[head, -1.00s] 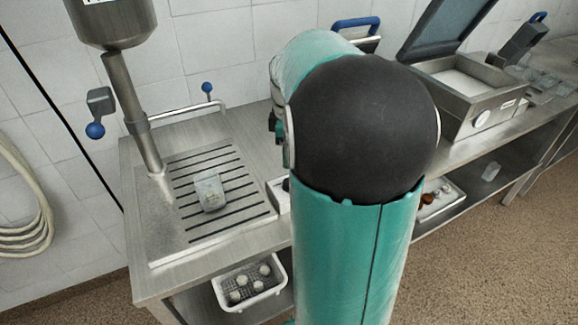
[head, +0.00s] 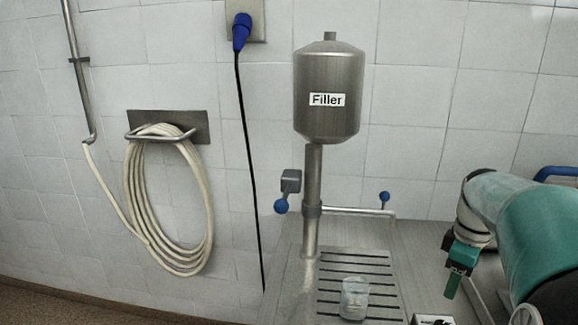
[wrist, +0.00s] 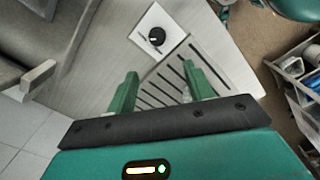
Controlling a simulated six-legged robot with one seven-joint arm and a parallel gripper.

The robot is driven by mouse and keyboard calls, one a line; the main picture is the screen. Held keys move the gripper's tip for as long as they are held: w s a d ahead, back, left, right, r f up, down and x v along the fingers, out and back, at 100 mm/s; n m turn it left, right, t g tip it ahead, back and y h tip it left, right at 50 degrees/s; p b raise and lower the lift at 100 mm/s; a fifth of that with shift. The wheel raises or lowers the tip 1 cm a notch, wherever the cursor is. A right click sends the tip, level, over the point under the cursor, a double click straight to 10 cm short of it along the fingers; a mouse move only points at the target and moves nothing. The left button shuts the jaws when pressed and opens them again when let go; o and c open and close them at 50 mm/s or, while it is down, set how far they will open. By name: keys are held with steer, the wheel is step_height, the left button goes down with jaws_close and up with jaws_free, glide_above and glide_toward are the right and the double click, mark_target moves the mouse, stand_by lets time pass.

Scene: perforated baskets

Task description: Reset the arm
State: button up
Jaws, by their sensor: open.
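My arm, teal with black joints, stands at the right edge of the head view. My gripper (head: 458,272) points down there, to the right of the slotted drain plate. In the wrist view my gripper (wrist: 158,88) has its two green fingers spread apart with nothing between them. Beyond the fingers lie a slotted plate and a white panel with a black knob (wrist: 156,37).
A steel filler (head: 326,95) stands at the back of the steel counter (head: 285,270). A clear container (head: 354,298) sits on its slotted plate (head: 375,268). A coiled hose (head: 150,205) hangs on the wall at left. A shelf with items (wrist: 300,75) shows at right in the wrist view.

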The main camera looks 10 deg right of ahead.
steer(key=s+a+m+t, duration=0.2)
steer(key=s+a+m, duration=0.2)
steer(key=a, duration=0.9)
steer(key=s+a+m+t, duration=0.3)
steer(key=s+a, duration=0.3)
steer(key=a, duration=0.7)
steer(key=shift+s+r+m, duration=0.25)
steer(key=shift+s+m, duration=0.15)
